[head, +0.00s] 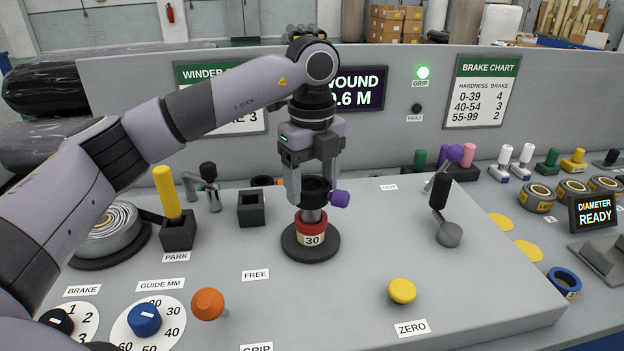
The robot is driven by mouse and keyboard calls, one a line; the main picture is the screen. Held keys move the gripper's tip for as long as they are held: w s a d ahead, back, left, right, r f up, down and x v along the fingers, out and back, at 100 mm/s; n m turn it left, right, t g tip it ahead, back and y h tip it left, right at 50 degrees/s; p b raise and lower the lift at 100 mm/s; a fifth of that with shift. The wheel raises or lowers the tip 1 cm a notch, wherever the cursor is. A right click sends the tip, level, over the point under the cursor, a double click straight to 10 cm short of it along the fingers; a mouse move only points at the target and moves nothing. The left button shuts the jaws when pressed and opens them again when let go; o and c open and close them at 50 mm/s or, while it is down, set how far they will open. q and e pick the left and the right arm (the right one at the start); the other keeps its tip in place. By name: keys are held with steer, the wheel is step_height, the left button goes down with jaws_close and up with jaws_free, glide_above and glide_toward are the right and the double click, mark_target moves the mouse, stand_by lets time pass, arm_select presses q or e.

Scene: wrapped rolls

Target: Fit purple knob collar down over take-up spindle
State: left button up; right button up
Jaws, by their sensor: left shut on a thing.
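The purple knob collar is a black ring (315,189) with a purple knob (340,198) sticking out on its right. My left gripper (314,180) is shut on the collar, pointing straight down, and holds it upright over the take-up spindle (312,216). A short stretch of grey metal spindle shows between the collar's lower edge and a red ring (311,229) marked 30, on a round black base. I cannot tell whether the collar is around the spindle top or just above it. My right gripper is not in view.
A yellow post (167,190) stands in the PARK block (178,232) at left, near an empty black square socket (251,209). An orange knob (207,304), a yellow ZERO button (402,291) and a black-handled crank (440,192) stand on the panel.

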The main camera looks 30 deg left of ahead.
mark_target(312, 199)
arm_select(q)
steer(key=shift+f+b, duration=1.05)
steer(key=shift+f, duration=0.75)
steer(key=o, duration=1.3)
step_height(312, 199, up, 7)
steer(key=shift+r, duration=0.1)
